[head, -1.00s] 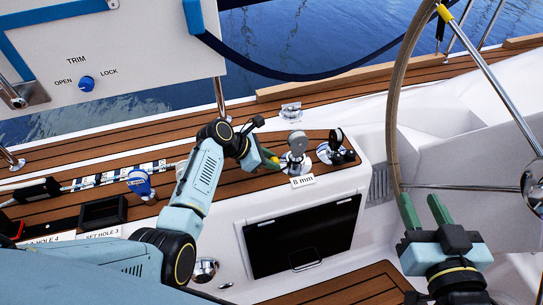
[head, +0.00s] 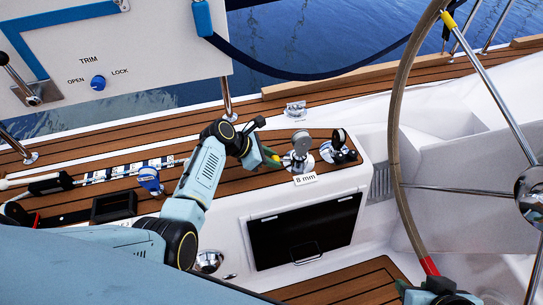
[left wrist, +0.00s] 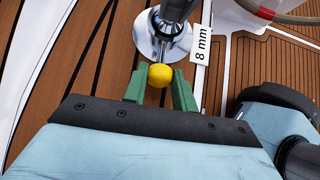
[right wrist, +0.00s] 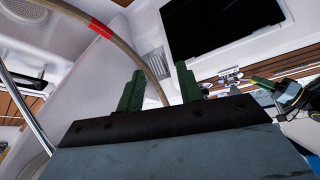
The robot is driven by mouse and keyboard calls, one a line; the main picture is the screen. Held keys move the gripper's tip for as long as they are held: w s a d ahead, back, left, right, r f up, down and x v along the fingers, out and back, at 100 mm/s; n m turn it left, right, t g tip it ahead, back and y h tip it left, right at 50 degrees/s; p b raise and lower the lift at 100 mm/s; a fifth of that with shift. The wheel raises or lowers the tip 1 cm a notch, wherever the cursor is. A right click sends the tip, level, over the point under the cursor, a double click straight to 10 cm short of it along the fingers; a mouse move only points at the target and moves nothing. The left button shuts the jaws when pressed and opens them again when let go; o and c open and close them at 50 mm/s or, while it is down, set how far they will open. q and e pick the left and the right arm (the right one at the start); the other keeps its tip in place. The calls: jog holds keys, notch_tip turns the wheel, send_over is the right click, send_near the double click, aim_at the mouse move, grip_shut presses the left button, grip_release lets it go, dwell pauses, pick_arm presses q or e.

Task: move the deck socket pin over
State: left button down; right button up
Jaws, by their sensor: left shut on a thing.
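The deck socket (head: 299,160) is a round chrome fitting on the teak, beside an "8 mm" label (head: 305,179). A yellow ball end (left wrist: 160,75), apparently the pin's, sits between the green fingers of my left gripper (head: 268,158). That gripper is shut on it, right next to the chrome fitting, which also shows in the left wrist view (left wrist: 172,45). The rest of the pin cannot be made out. My right gripper (right wrist: 160,90) is open with nothing gripped, near the wheel rim; only its top shows at the bottom of the head view.
The steering wheel (head: 395,130) stands at the right, with a red band low on its rim. A second chrome fitting (head: 338,148) is right of the socket. A blue-topped fitting (head: 149,180) and a black tray (head: 114,207) lie left. A trim panel (head: 100,55) overhangs the upper left.

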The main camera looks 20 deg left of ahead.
pick_arm(q)
jog(key=shift+a, duration=0.2)
jog(key=c, duration=1.1)
grip_release()
jog(key=shift+s, duration=0.15)
jog(key=shift+r, duration=0.1)
pick_arm(e)
jog(key=shift+s, duration=0.1)
pick_arm(q)
jog(key=p+v, duration=0.2)
jog(key=v, duration=0.1)
jog(key=shift+r, duration=0.15)
jog(key=shift+p+v, duration=2.7)
jog(key=shift+v, duration=2.3)
pick_arm(e)
jog(key=s+d+f+g+h, duration=0.1)
jog(key=s+d+f, duration=0.1)
jog(key=f, duration=0.6)
jog(key=s+d+f+g, duration=0.2)
jog(key=d+f, duration=0.3)
jog(key=f, duration=0.3)
jog(key=shift+s+d+f+g+h, duration=0.25)
jog(key=shift+d+f+g+h, duration=0.05)
jog(key=shift+h, duration=0.1)
pick_arm(q)
jog(key=shift+a, duration=0.1)
